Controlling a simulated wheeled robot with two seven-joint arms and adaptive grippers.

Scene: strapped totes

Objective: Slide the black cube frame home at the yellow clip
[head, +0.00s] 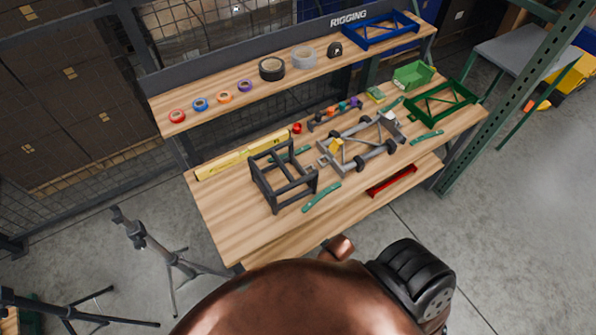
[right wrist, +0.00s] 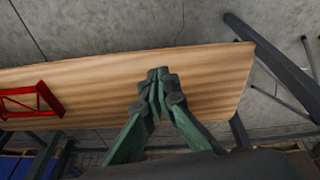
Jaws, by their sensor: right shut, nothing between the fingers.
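The black cube frame (head: 287,192) stands upright on the workbench, left of a grey chassis (head: 352,163) with black rollers. A yellow clip (head: 336,146) sits at the chassis's left end, facing the cube frame, with a visible gap between them. My right gripper (right wrist: 160,82) shows only in the right wrist view; its dark fingertips are together and empty, in front of a wooden surface. The cube frame and clip are not seen there. My left gripper is not in view. My copper-coloured arm parts fill the bottom of the head view.
Dark green bars (head: 321,198) lie around the cube frame and chassis. A yellow level (head: 243,159) lies behind. A green frame (head: 440,103) and green bin (head: 413,75) are at right. Tape rolls (head: 272,68) line the upper shelf. A red frame (head: 391,181) is on the lower shelf.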

